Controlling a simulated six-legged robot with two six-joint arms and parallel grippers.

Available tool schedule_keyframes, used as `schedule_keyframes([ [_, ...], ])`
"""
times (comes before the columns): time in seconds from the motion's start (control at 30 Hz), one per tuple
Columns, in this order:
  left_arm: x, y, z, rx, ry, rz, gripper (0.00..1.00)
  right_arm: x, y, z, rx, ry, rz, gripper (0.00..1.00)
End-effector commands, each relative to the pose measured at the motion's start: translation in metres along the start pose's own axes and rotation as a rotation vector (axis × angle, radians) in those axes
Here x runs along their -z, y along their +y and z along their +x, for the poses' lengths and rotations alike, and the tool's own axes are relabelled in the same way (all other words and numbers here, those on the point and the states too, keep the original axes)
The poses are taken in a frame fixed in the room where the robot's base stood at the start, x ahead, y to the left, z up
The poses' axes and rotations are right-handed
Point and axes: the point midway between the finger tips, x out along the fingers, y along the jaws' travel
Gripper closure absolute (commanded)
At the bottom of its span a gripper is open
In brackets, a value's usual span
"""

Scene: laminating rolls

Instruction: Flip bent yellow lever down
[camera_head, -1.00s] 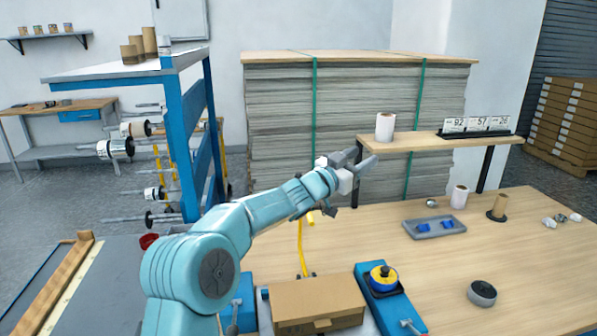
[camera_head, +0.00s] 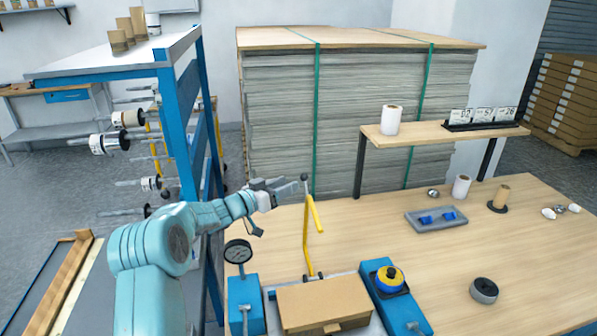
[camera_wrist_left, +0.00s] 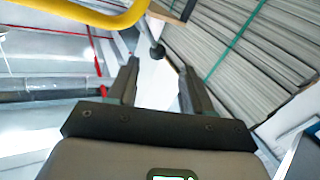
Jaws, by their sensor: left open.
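The bent yellow lever (camera_head: 306,245) stands up from the blue machine at the table's front. It has a dark knob at its top, and a yellow arm slants down to the right from near the knob. My left gripper (camera_head: 284,188) is open just left of the lever's top. In the left wrist view, the open fingers (camera_wrist_left: 158,75) point toward a dark round knob (camera_wrist_left: 157,52), which shows in the gap just beyond them. A yellow bar (camera_wrist_left: 85,14) curves across the top of that view. Contact cannot be told. My right gripper is not in view.
A round gauge (camera_head: 238,251) stands left of the lever.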

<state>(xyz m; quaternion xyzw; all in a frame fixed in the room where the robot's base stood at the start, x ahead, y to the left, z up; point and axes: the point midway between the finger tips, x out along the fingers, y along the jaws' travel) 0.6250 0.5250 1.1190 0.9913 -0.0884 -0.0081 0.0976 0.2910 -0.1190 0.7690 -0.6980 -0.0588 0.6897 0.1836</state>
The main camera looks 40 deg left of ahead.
Motion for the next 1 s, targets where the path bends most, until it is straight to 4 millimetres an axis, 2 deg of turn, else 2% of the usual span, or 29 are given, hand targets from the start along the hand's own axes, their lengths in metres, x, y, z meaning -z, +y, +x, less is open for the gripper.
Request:
schedule_keyframes([
  [0.4,0.000,0.004,0.060,-0.003,-0.003,-0.001,0.50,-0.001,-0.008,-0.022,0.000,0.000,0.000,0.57],
  [0.57,-0.001,0.003,0.071,-0.003,-0.002,0.000,0.50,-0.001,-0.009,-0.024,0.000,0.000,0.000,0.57],
  [0.83,-0.001,0.000,0.072,0.000,-0.001,-0.002,0.50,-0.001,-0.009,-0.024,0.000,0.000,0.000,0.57],
  [0.9,-0.001,-0.001,0.072,0.000,-0.001,-0.001,0.73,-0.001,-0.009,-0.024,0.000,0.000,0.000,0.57],
  [1.0,-0.001,-0.001,0.072,0.001,-0.001,-0.001,1.00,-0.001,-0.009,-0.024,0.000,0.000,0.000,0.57],
])
